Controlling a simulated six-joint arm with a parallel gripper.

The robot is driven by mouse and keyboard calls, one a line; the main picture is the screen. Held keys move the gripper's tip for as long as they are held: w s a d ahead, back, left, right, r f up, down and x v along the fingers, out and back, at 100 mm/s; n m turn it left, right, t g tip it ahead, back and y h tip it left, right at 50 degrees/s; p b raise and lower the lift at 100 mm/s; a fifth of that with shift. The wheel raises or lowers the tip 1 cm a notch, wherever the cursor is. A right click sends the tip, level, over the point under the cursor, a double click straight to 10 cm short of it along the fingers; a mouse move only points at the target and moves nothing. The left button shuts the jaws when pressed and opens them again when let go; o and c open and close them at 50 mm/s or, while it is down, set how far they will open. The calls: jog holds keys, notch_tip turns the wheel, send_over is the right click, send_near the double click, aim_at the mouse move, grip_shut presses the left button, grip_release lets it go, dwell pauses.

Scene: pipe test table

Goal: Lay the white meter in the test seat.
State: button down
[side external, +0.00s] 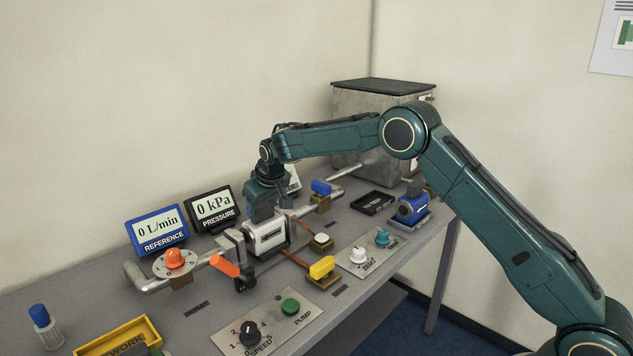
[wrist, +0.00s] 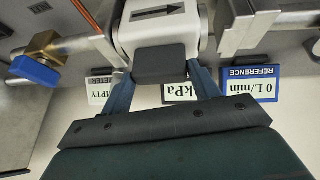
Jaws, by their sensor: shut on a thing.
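The white meter (side external: 268,238) is a pale boxy body with a dark label, in the test seat between two pipe ends. In the wrist view the meter (wrist: 155,28) shows a black arrow pointing right. My gripper (side external: 264,214) comes down from above and is shut on the meter; its blue fingers (wrist: 162,80) flank a dark block on it. The seat's grey clamp (side external: 231,244) with an orange handle (side external: 225,266) stands at the meter's left. The meter looks in line with the pipes; whether it bears fully on the seat is hidden.
The reference display (side external: 158,230) and pressure display (side external: 212,209) stand behind, left of my gripper. A blue valve (side external: 321,187) and yellow valve (side external: 322,267) are near the pipes. A blue meter (side external: 411,208) and black tray (side external: 373,202) are at right. The pump panel (side external: 268,318) lies in front.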

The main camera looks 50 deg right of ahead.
jog(key=shift+w, duration=0.1)
jog(key=shift+f, duration=0.15)
jog(key=shift+c, duration=1.9)
grip_release()
jog(key=shift+f, duration=0.2)
jog(key=shift+r, duration=0.1)
jog(key=v, duration=1.2)
